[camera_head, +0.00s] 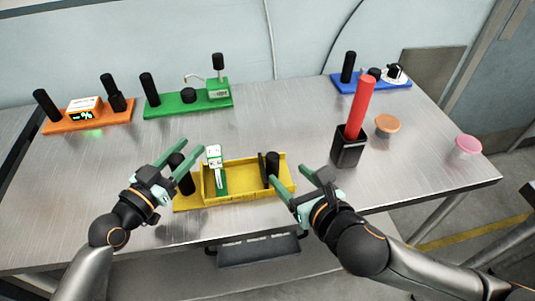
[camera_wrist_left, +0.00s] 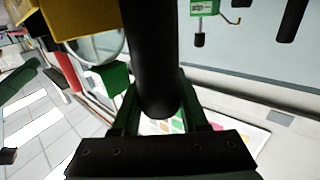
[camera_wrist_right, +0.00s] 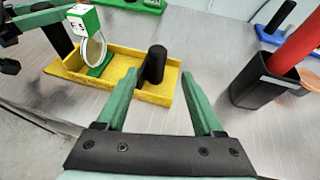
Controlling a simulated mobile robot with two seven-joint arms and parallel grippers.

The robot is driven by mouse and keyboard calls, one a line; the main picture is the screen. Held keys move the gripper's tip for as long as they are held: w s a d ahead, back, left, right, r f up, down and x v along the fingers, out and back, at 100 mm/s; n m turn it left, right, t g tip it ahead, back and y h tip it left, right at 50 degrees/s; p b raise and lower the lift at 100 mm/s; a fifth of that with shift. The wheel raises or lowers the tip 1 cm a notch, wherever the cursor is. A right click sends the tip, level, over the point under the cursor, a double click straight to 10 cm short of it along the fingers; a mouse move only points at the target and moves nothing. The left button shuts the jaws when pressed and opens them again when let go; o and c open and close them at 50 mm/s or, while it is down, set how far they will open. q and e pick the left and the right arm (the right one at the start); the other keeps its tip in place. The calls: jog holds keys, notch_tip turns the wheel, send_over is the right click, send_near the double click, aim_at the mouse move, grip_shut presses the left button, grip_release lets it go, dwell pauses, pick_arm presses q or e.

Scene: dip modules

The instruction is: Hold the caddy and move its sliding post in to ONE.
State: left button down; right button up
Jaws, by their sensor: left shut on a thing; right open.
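The yellow caddy (camera_head: 237,195) lies near the table's front edge, with an upright black post (camera_head: 183,174) at its left end. My left gripper (camera_head: 181,158) is shut on that post; the left wrist view shows the post (camera_wrist_left: 152,55) between its fingers. The black sliding post (camera_head: 272,164) stands inside the caddy's tray near the right end, also seen in the right wrist view (camera_wrist_right: 155,64). My right gripper (camera_wrist_right: 160,78) is open, its fingertips on either side of this post in that view; contact cannot be told. No ONE mark is legible.
A black cup (camera_head: 348,146) with a red stick is right of the caddy. Orange (camera_head: 60,123), green (camera_head: 165,110) and blue (camera_head: 355,85) modules stand at the back. The middle of the table is clear.

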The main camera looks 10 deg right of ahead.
aim_at(269, 155)
jog(key=shift+w+a, duration=0.25)
jog(key=shift+a, duration=0.05)
jog(key=x, duration=1.1)
jog(key=shift+w+f, duration=0.15)
jog(key=shift+w, duration=0.05)
grip_shut()
jog(key=shift+d, duration=0.1)
